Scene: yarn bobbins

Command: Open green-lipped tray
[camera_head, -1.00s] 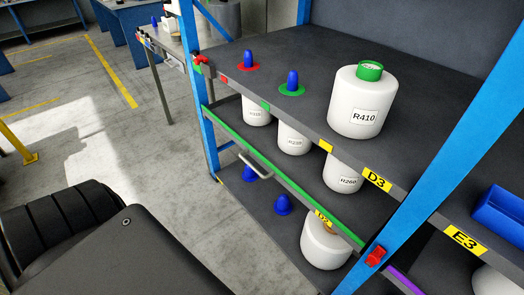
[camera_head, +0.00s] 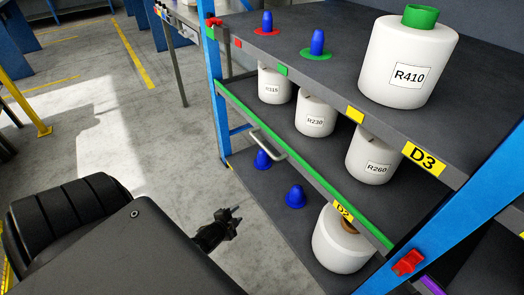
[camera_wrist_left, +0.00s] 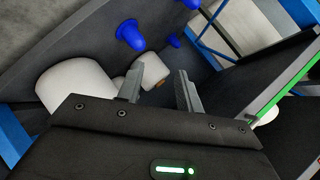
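The green-lipped tray (camera_head: 244,108) is the middle level of the blue-framed rack, with a green strip along its front edge. A grey bar handle (camera_head: 267,144) sticks out from that strip. White bobbins R230 (camera_head: 315,113) and R260 (camera_head: 373,156), with one more, stand on the tray. My left gripper (camera_head: 236,214) is in front of the rack, lower than the handle and apart from it. In the left wrist view the left gripper (camera_wrist_left: 168,84) has its fingers apart with nothing held; the green strip (camera_wrist_left: 290,85) shows at right. My right gripper is out of view.
The top shelf holds bobbin R410 (camera_head: 408,62) and blue pegs on red and green discs. The lower shelf has blue cones (camera_head: 296,196) and a white bobbin (camera_head: 343,242). A red clip (camera_head: 408,262) sits on the blue post. Floor left of the rack is clear.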

